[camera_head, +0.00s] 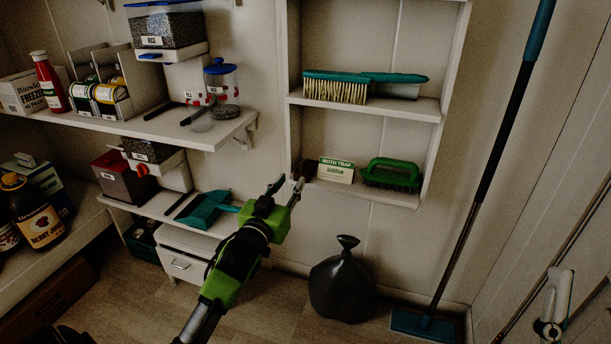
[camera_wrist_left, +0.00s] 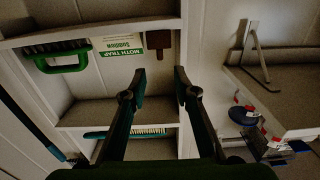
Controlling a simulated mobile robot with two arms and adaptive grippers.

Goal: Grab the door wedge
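A small dark brown piece, which looks like the door wedge (camera_wrist_left: 158,41), sits on the lower wall shelf beside the moth trap box. In the head view the door wedge (camera_head: 308,169) is small and dark at the left end of that shelf. My left gripper (camera_head: 287,186) is in front of and slightly below that end of the shelf. In the left wrist view my left gripper (camera_wrist_left: 160,78) has its fingers apart with nothing between them. The wedge shows beyond the fingertips, apart from them.
The moth trap box (camera_head: 336,171) and a green brush (camera_head: 392,174) share the shelf (camera_head: 372,195). A long teal brush (camera_head: 336,87) lies on the shelf above. A teal dustpan (camera_head: 204,209) is at left. A dark bag (camera_head: 342,284) and a mop (camera_head: 425,325) stand on the floor.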

